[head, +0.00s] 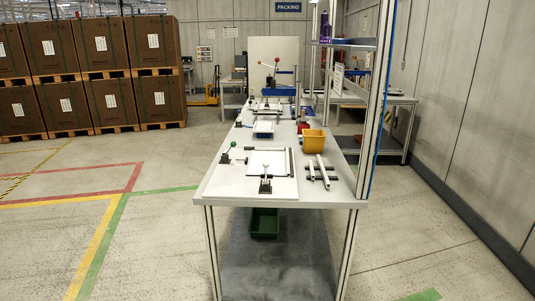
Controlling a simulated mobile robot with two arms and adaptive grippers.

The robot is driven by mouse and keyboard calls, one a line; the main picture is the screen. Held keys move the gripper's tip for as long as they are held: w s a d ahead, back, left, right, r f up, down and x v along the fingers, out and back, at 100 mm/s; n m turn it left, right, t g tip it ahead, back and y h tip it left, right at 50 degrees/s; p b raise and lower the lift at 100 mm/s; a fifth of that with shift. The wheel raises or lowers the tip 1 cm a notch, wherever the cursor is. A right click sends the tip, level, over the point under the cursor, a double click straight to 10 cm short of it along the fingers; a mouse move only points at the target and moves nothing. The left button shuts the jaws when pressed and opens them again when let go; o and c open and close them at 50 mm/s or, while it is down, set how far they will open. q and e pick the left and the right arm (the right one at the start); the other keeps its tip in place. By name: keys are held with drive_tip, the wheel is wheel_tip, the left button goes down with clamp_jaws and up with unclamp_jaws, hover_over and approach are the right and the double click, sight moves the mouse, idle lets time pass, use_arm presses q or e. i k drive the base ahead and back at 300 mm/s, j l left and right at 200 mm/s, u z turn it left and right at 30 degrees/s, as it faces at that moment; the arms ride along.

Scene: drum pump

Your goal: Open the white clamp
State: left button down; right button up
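A long workbench (218,187) stands ahead of me, its short end facing me. A dark upright clamp-like fixture (266,186) stands on its near part, at the front of a white plate (272,161). A green-knobbed lever (227,155) stands to the left of the plate. Further back is a red-knobbed lever (277,61). The levers are small in the picture, and I cannot tell which one is the white clamp or whether it is open. Neither of my grippers shows in the head view.
A yellow bin (313,142) and pale bars on dark supports (321,169) sit on the bench's right side. A shelf post (376,100) rises at the right edge. A green crate (264,223) is underneath. Floor left of the bench is clear; stacked brown boxes (110,70) stand beyond.

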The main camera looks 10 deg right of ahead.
sight(266, 164)
drive_tip(key=i+j+z, duration=0.7)
drive_tip(key=i, duration=0.15)
drive_tip(key=i+j+z, duration=0.35)
